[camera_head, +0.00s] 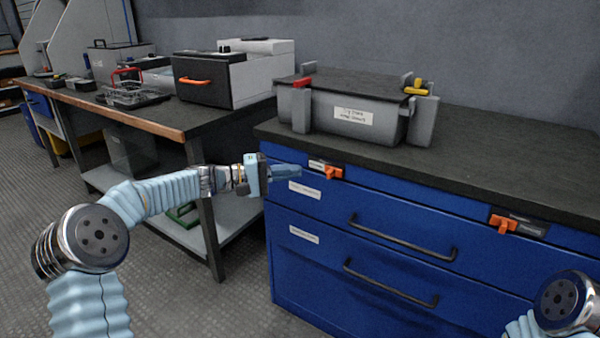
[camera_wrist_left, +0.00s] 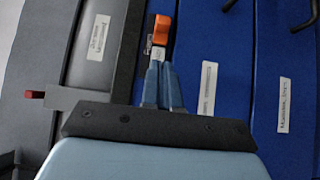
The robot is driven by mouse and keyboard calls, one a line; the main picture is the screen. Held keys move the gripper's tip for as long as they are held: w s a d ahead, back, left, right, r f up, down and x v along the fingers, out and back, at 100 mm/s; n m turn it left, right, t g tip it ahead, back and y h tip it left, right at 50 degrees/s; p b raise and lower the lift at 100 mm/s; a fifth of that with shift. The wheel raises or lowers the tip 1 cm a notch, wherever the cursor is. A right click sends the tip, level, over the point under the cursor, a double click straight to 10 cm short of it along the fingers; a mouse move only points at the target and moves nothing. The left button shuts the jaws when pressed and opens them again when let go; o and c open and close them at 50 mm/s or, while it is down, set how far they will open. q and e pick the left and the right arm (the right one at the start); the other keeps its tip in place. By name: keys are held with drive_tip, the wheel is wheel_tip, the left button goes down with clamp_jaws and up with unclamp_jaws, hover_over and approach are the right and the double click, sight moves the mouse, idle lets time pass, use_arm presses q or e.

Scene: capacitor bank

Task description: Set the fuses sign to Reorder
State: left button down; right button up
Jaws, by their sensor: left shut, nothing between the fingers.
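Two slider signs are on the top edge of the blue cabinet; their lettering is too small to read, so I cannot tell which is the fuses sign. The left sign (camera_head: 316,165) has an orange tab (camera_head: 333,172) toward its right end, with a pale strip showing left of it. My right gripper is out of view.
The blue cabinet (camera_head: 335,243) has black drawer handles (camera_head: 402,240) and white labels below the signs. A grey lidded bin (camera_head: 345,116) stands on its dark top (camera_head: 480,150). A workbench (camera_head: 170,118) with a black-and-white box (camera_head: 235,75) is at left.

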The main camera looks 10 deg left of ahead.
use_arm(q)
drive_tip(key=v, duration=0.7)
drive_tip(key=shift+s+a, duration=0.2)
drive_tip(key=shift+a, duration=0.1)
drive_tip(key=shift+r, duration=0.1)
drive_tip(key=s+d+f+n+g+y+p, duration=0.1)
drive_tip(key=s+d+f+y, duration=0.15)
drive_tip(key=f, duration=0.65)
drive_tip(key=s+d+f+n+g+y+p, duration=0.15)
drive_tip(key=d+f, duration=0.25)
drive_tip(key=f, duration=0.5)
drive_tip(key=s+d+f+g+y+p, duration=0.1)
drive_tip(key=s+d+f+g+y, duration=0.15)
drive_tip(key=f, duration=0.65)
drive_tip(key=s+d+f+m+y+p, duration=0.1)
drive_tip(key=s+f, duration=0.3)
drive_tip(key=s, duration=0.4)
drive_tip(key=s+d+f+m+g+y+p, duration=0.1)
drive_tip(key=s+d+f+m+y, duration=0.1)
drive_tip(key=s+f, duration=0.3)
drive_tip(key=s+d+f+m+y+p, duration=0.1)
drive_tip(key=s+f, duration=0.4)
drive_tip(key=s, duration=0.7)
drive_tip(key=shift+d+f+m+g+y, duration=0.25)
drive_tip(key=shift+d+m+g+y, duration=0.2)
drive_tip(key=shift+m+y, duration=0.45)
